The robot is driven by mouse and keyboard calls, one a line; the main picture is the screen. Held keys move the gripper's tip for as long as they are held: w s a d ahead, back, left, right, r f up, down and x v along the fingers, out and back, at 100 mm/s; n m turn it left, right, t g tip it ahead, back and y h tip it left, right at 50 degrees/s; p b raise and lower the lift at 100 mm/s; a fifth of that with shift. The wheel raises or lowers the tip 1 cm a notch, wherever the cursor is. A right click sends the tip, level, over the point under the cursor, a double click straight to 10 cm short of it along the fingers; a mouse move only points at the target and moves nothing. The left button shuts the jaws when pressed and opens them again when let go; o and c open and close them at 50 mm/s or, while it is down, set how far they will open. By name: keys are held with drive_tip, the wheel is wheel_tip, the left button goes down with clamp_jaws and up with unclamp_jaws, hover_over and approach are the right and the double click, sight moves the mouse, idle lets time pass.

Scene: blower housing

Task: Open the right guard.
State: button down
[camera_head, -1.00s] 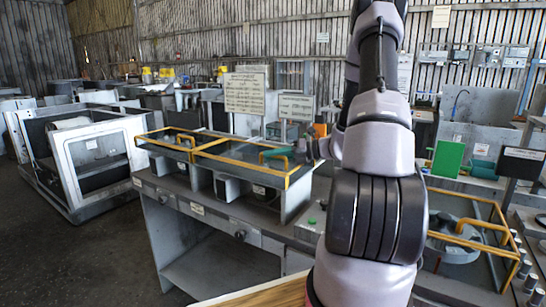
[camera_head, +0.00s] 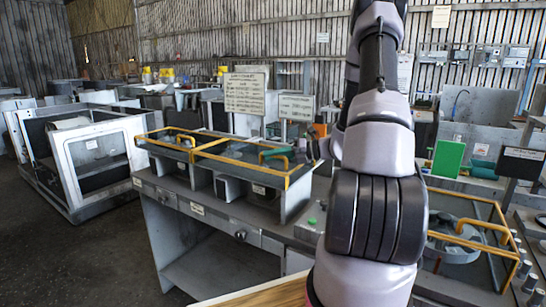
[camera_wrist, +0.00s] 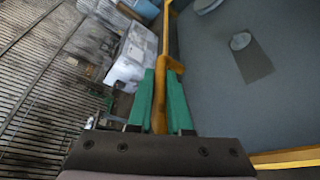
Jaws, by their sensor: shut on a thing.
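The right guard (camera_head: 236,154) is a see-through panel in a yellow frame, lying flat over the right bay of the bench fixture. Its yellow handle (camera_head: 278,156) is at the right end. My gripper (camera_head: 272,153) has green fingers and is shut on this handle. In the wrist view my gripper (camera_wrist: 161,78) has one finger on each side of the yellow handle (camera_wrist: 160,105). The guard's grey panel (camera_wrist: 225,85) fills the right of that view. The left guard (camera_head: 168,138) lies flat beside it. My arm hides part of the bench's right side.
Two sign boards (camera_head: 245,92) (camera_head: 297,107) stand behind the guards. Another yellow-framed guard (camera_head: 480,236) with a round housing is at the right. A green panel (camera_head: 448,159) stands at the back right. The floor (camera_head: 80,255) at the left front is clear.

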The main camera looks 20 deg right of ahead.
drive_tip(key=shift+d, duration=0.1)
idle(0.5)
drive_tip(key=w+d, duration=1.1)
drive_tip(key=d, duration=0.5)
drive_tip(key=shift+w+d, duration=0.15)
drive_tip(key=shift+w, duration=0.25)
drive_tip(key=c, duration=0.8)
unclamp_jaws()
drive_tip(key=shift+c, duration=0.2)
drive_tip(key=v, duration=1)
drive_tip(key=shift+s+d, duration=0.2)
drive_tip(key=shift+d, duration=0.15)
drive_tip(key=shift+r, duration=0.15)
